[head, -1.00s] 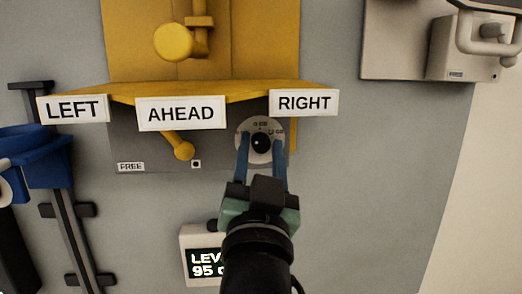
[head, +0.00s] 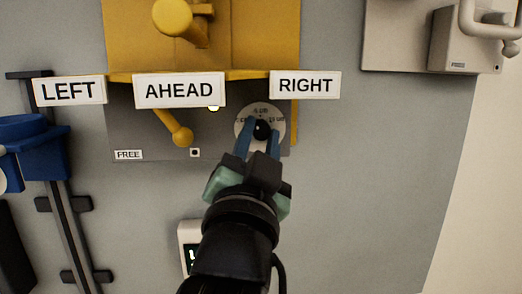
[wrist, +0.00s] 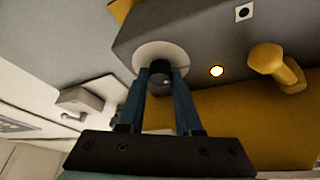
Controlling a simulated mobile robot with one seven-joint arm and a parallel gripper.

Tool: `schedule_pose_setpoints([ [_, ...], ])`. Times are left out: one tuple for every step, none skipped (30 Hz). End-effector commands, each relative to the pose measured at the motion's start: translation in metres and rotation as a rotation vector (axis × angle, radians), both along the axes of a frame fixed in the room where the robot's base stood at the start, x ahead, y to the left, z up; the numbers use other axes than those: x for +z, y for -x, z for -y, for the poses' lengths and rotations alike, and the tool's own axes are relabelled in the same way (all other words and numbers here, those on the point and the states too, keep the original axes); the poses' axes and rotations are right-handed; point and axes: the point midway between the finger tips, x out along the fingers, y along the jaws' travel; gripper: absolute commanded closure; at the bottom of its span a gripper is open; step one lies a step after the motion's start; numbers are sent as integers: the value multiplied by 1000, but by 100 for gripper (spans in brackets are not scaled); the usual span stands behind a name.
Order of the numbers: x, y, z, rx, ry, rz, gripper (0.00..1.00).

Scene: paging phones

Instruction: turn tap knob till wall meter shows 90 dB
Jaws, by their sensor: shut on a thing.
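The tap knob (head: 262,130) is a small black knob on a round pale dial plate (head: 246,112) with small print, at the right end of a grey panel. It also shows in the wrist view (wrist: 160,68). My gripper (head: 258,140) has its two blue fingers closed on the knob, one on each side. In the wrist view the fingers (wrist: 160,82) reach up to the knob. The wall meter (head: 187,240) is a pale box low on the wall. My arm hides most of its display, and the reading cannot be made out.
A yellow lever (head: 180,133) and a lit yellow lamp (head: 213,107) are left of the knob. Signs LEFT (head: 69,91), AHEAD (head: 179,90) and RIGHT (head: 306,85) hang above. A blue device (head: 40,145) is at far left. The wall to the right of my gripper is bare.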

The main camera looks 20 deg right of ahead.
Motion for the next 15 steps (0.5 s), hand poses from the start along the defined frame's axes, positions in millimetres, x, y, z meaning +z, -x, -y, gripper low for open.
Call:
schedule_pose_setpoints([
  [-3,0,-2,3,-45,16,100],
  [-3,0,-2,2,-71,25,100],
  [-3,0,-2,4,-109,35,100],
  [-3,0,-2,2,-137,43,100],
  [-2,0,-2,3,-165,52,100],
  [-2,0,-2,3,-202,62,100],
  [-1,0,-2,2,-229,70,100],
  [-1,0,-2,3,-257,77,100],
  [-1,0,-2,1,-293,86,100],
  [-1,0,-2,2,-321,94,100],
  [0,0,-2,2,-346,102,100],
  [0,0,-2,2,-381,112,100],
  [0,0,-2,2,-407,119,100],
  [1,-1,-3,2,-432,126,100],
  [1,-1,-2,1,-464,133,100],
])
